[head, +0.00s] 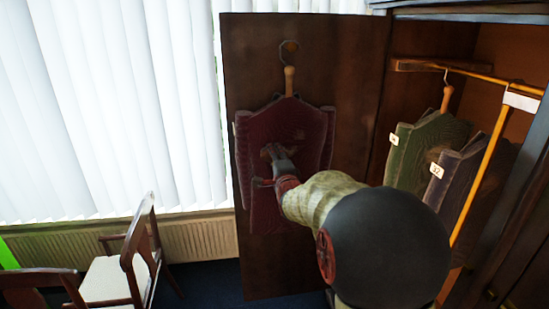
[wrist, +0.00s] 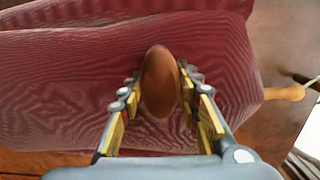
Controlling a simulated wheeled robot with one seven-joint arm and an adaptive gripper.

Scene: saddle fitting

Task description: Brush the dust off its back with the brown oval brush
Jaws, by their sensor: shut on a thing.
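A dark red garment (head: 310,135) hangs from a wooden hanger (head: 289,80) on a hook on the dark wooden door. It fills much of the wrist view (wrist: 60,85), lying sideways there. My gripper (wrist: 160,88) is shut on the brown oval brush (wrist: 159,72), which sits between the two yellow-padded fingers. The brush is in front of the garment's middle; its bristles are hidden, and I cannot tell whether they touch the cloth. In the head view my gripper (head: 270,164) reaches the garment's middle and hides part of it. I cannot make out dust on the cloth.
A green garment (head: 425,150) and a dark garment (head: 462,185), both with white tags, hang in the open wardrobe at the right. An orange pole (head: 483,175) stands slanted before them. A chair (head: 120,270) stands at the lower left, by white blinds (head: 110,100) and a radiator (head: 205,238).

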